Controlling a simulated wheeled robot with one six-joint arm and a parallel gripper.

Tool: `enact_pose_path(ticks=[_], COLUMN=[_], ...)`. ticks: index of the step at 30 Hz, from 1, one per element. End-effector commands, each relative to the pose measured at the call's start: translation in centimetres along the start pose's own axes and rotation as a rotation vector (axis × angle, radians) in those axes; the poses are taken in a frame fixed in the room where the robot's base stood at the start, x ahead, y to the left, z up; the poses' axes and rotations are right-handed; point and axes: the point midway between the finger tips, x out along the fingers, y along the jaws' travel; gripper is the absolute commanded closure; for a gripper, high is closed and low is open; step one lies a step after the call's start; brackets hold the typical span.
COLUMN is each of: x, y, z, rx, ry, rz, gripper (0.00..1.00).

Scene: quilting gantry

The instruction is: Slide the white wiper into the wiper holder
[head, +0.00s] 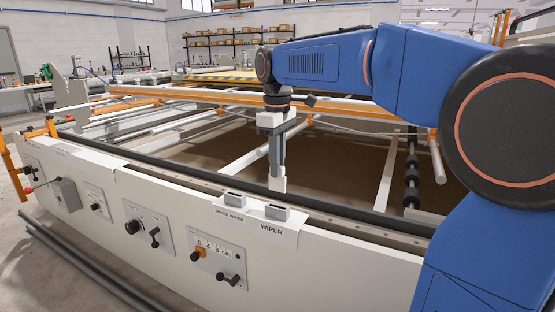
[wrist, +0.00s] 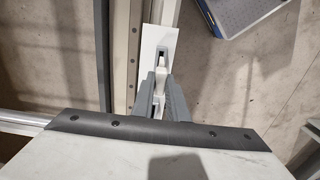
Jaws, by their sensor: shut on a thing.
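My gripper (head: 278,172) points down above the front rail in the head view. It is shut on the white wiper (head: 277,184), whose lower end shows below the fingers. In the wrist view the wiper (wrist: 160,76) shows between the two grey fingers. The wiper holder (head: 277,213) is a small grey slotted block on a white plate, with the label WIPER below it. The wiper's lower end shows just above and behind the holder, with a visible gap. In the wrist view a grey slotted block (wrist: 173,38) lies just beyond the wiper tip.
A second grey slotted block (head: 232,196), labelled SPARE WIPER, stands just left of the holder. The white front panel (head: 120,215) carries several knobs and switches. A dark roller (head: 160,163) runs behind its top edge. Open floor shows beside the rail.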

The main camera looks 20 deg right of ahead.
Motion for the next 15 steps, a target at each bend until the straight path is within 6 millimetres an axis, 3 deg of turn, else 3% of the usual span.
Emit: enact_pose_path(ticks=[15], x=[3.5], y=[0.0], z=[0.0], rx=[0.0], ry=[-0.001], rz=[-0.001], gripper=[1.0])
